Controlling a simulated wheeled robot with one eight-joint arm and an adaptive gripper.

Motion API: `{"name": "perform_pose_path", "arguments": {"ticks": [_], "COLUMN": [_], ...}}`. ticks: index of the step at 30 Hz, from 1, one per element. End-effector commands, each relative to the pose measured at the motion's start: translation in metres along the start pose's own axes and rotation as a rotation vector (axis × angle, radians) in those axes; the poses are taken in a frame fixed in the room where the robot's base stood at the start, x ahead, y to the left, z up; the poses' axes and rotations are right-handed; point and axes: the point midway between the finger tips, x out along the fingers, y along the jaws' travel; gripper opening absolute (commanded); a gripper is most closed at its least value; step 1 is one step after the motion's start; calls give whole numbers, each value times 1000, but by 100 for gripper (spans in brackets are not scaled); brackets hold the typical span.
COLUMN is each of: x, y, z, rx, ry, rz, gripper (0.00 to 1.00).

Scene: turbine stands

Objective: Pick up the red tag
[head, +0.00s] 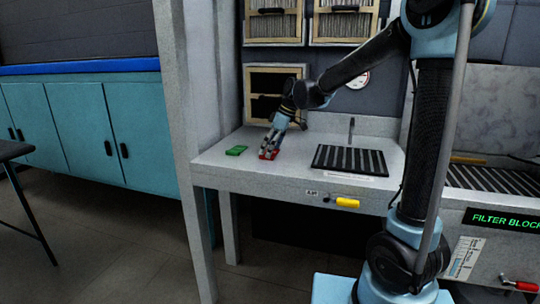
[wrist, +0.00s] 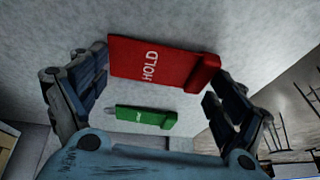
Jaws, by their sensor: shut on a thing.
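The red tag (wrist: 165,62), marked HOLD, lies between the two fingers of my gripper (wrist: 157,80) in the wrist view. The left finger is at its left end and the right finger is by its raised right end. In the head view my gripper (head: 270,148) points down at the grey counter, with a bit of the red tag (head: 268,156) showing at the fingertips. My gripper is shut on the red tag. I cannot tell whether the tag touches the counter.
A green tag (head: 236,150) lies left of my gripper on the counter (head: 222,164); it also shows in the wrist view (wrist: 143,119). A black slotted tray (head: 350,159) is to the right. A yellow handle (head: 347,203) is on the counter's front. A post (head: 181,100) stands at left.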

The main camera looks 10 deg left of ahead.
Motion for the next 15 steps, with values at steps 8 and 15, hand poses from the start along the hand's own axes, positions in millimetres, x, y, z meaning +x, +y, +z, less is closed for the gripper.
{"name": "perform_pose_path", "arguments": {"ticks": [8,15], "x": [-20,-57], "y": [-2,-6], "z": [-8,-24], "rx": [0,-1], "ry": [0,0], "rz": [0,0], "gripper": [74,74]}}
